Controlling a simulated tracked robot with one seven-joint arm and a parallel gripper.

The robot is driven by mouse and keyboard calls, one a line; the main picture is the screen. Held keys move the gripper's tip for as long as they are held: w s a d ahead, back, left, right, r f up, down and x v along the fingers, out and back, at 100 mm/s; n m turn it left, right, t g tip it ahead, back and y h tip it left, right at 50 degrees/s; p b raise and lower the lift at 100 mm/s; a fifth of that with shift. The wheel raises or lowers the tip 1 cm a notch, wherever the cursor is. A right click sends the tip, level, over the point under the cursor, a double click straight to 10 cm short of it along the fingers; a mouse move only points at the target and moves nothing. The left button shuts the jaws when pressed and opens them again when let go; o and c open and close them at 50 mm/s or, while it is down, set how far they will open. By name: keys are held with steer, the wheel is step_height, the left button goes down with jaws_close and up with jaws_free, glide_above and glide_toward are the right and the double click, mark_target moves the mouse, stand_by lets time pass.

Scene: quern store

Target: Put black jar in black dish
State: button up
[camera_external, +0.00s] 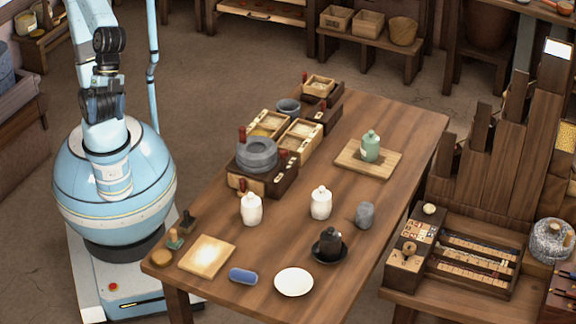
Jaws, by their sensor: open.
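The black jar (330,241) is small, dark and lidded with a knob. It stands upright in the black dish (316,255), a shallow dark saucer near the front right of the wooden table. The dish rim shows around the jar's base. My arm rises from its base at the left and runs out of the top of the picture.
Two white jars (251,209) (321,203), a grey cup (365,215), a white plate (294,282) and a blue object (243,276) surround the dish. A green jar (370,146) stands on a board. Stone querns and wooden boxes (300,141) line the table's far left.

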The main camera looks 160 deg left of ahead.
steer(key=s+m+t+y, duration=0.1)
steer(key=s+m, duration=0.4)
steer(key=s, duration=0.6)
steer(key=shift+s+d+m+y, duration=0.4)
steer(key=shift+y, duration=0.3)
